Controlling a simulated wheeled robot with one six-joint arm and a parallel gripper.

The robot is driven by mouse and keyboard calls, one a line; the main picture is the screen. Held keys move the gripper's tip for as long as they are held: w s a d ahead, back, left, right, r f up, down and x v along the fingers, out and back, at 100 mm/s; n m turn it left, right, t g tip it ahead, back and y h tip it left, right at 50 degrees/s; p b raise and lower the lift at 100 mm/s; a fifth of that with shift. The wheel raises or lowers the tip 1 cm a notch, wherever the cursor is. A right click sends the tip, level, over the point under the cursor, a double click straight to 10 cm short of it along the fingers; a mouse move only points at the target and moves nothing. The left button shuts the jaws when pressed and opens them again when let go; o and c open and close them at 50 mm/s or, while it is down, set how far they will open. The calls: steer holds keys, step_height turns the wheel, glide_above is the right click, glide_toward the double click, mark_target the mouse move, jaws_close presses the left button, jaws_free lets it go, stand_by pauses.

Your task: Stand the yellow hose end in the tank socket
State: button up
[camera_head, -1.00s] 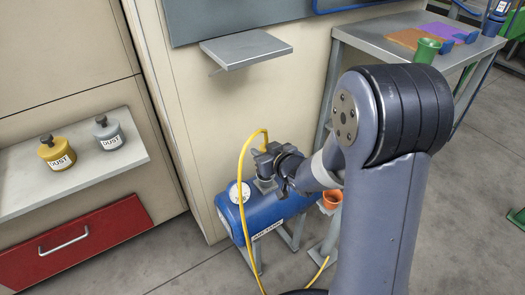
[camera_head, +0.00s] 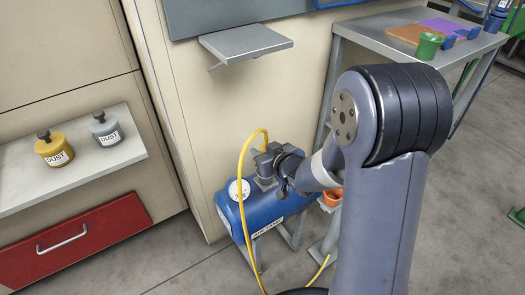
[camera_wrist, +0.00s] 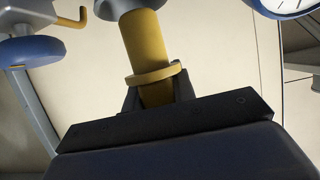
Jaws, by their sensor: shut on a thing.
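The yellow hose (camera_head: 241,190) arcs up from the floor to my gripper (camera_head: 267,160), which is over the top of the blue air tank (camera_head: 249,214). In the wrist view my gripper (camera_wrist: 155,95) is shut on the yellow hose end (camera_wrist: 145,42), just by its collar. The far end of the hose end meets a grey round part, seemingly the tank socket (camera_wrist: 124,7). In the head view the grey socket (camera_head: 265,183) stands on the tank directly under my gripper. How deep the hose end sits in it cannot be told.
A white gauge (camera_head: 238,189) is on the tank's left end. An orange cup (camera_head: 332,197) stands close to the right, partly behind my arm. A grey wall shelf (camera_head: 245,46) is above. A shelf with two dust jars (camera_head: 53,149) is at left, a bench (camera_head: 385,40) at right.

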steer(key=shift+f, duration=0.1)
steer(key=shift+f+b, duration=0.9)
steer(key=shift+b, duration=0.05)
steer(key=shift+f, duration=0.15)
steer(key=shift+f+b, duration=0.65)
steer(key=shift+b, duration=0.05)
steer(key=o, duration=1.1)
steer(key=p+v, duration=0.3)
steer(key=v, duration=0.7)
steer(key=shift+s+d+r, duration=0.25)
